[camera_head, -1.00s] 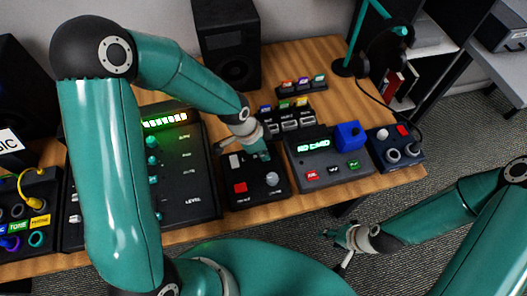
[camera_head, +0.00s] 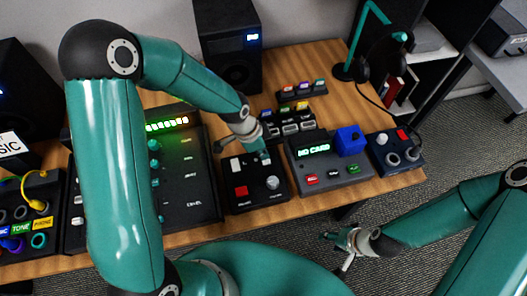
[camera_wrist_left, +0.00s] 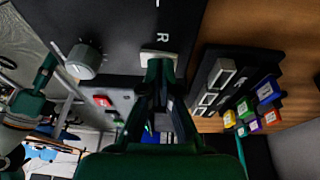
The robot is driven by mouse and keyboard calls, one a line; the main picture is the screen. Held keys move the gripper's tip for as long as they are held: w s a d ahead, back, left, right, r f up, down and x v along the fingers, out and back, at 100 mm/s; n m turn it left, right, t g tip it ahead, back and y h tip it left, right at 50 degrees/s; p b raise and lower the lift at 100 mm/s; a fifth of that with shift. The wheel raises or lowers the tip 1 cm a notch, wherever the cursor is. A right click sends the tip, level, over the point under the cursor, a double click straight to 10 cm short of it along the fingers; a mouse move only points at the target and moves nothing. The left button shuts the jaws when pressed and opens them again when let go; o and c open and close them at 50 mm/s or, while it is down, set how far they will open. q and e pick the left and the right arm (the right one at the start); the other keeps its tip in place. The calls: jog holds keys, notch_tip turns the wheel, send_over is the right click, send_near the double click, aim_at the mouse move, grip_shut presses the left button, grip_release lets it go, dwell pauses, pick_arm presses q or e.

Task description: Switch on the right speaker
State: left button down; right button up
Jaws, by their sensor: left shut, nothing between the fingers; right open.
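The right speaker (camera_head: 228,55) stands at the back of the desk, a tall black box with a small blue light lit at its upper right. The black control box (camera_head: 250,204) in front of it has a red button (camera_head: 239,192) and a round knob (camera_head: 273,183). My left gripper (camera_head: 262,157) is shut and empty at the box's back edge. In the left wrist view its tips touch or nearly touch a pale switch (camera_wrist_left: 160,53) beside the letter R; the tips partly hide it. My right gripper (camera_head: 343,238) is open, off the desk's front edge.
A grey device (camera_head: 325,175) with a green "NO CARD" display and a blue block (camera_head: 349,139) stands right of the box. The mixer (camera_head: 187,215) is close on the left. Headphones (camera_head: 385,60) hang at the back right.

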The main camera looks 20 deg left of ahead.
pick_arm(q)
jog(key=r+p, duration=0.1)
jog(key=r, duration=0.1)
jog(key=r+p, duration=0.2)
jog(key=shift+s+d+r, duration=0.15)
jog(key=shift+d+r, duration=0.05)
jog(key=shift+r, duration=0.1)
notch_tip(320, 180, up, 9)
jog(key=b, duration=0.2)
send_over(256, 168)
jog(key=shift+a+f, duration=0.1)
jog(key=shift+f, duration=0.05)
jog(key=shift+s, duration=0.1)
